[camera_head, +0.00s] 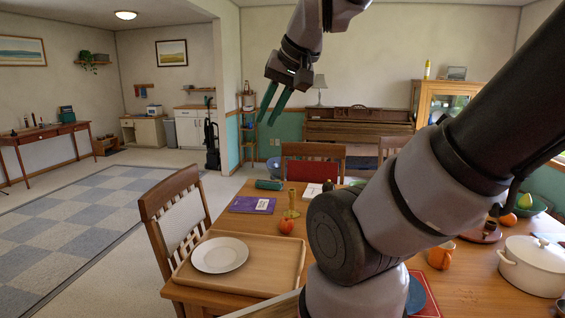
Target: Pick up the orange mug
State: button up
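My gripper (271,108) hangs in the air at the upper middle, well above the table, pointing down. Its two teal fingers are apart with nothing between them. A rounded orange thing (439,258) stands on the wooden table, right of my arm and left of the white pot. It is small in the picture, and I cannot tell for sure that it is the orange mug. My gripper is far from it, up and to the left. My arm crosses the right half of the view and hides part of the table.
The table holds a wooden tray (188,272) with a white plate (219,255), a red-orange fruit (286,226), a purple book (252,205), a white pot (533,266) and a green bowl (532,207). Chairs stand around it, including one at left (176,222). A piano (358,124) is behind.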

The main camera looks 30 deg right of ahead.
aim_at(440, 257)
jog(key=z, duration=2)
